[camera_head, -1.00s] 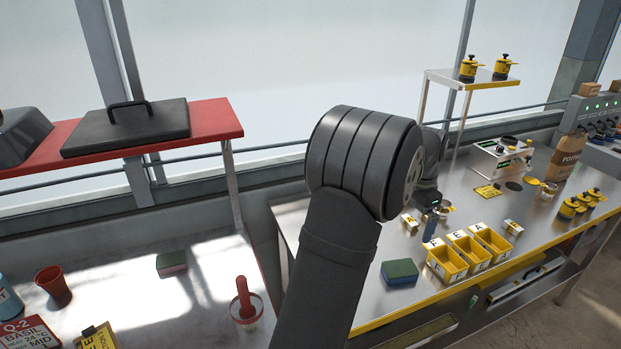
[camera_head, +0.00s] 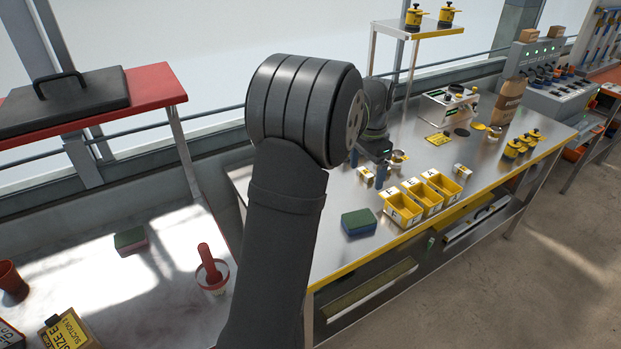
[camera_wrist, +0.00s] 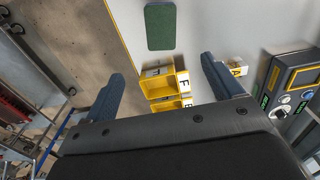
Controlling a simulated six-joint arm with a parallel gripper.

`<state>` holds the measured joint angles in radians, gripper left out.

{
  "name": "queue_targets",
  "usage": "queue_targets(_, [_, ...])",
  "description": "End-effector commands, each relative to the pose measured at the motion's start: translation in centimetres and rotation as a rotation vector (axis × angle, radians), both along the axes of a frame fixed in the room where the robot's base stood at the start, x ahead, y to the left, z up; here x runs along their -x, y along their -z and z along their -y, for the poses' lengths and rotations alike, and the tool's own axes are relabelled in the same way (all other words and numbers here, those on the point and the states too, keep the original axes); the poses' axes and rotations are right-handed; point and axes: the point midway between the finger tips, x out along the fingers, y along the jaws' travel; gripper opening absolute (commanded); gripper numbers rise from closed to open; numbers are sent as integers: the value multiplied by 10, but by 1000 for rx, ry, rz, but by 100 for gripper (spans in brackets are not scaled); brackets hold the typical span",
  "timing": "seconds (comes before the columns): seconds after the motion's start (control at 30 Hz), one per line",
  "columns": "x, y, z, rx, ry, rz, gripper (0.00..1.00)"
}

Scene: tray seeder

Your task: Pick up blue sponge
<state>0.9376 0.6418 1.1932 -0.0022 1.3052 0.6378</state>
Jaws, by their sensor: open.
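The blue sponge (camera_head: 358,223) lies flat on the steel table, with a green top and blue sides, left of the yellow bins. In the wrist view its green top (camera_wrist: 160,27) shows at the upper middle, beyond my fingertips. My gripper (camera_head: 381,176) is above the table, behind the sponge and the bins, partly hidden by my own arm. In the wrist view my gripper (camera_wrist: 164,75) has its two blue fingers wide apart with nothing held between them.
Several yellow bins (camera_head: 424,213) stand right of the sponge. A second green-topped sponge with a reddish base (camera_head: 130,240) lies on the left bench, near a red-handled tool in a pot (camera_head: 212,272). The table's yellow front edge is close to the blue sponge.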

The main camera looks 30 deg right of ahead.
Motion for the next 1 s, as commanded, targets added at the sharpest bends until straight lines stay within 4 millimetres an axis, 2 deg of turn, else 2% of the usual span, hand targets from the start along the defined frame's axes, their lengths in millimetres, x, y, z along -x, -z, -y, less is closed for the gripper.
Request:
queue_targets(0.3, [-3, 8, -25, 126, 179, -17, 85])
queue_targets(0.43, [-3, 18, -27, 146, 210, -17, 85])
queue_targets(0.8, [0, 94, -15, 144, 212, -19, 85])
queue_targets(1.0, [0, 124, -10, 145, 211, -17, 85])
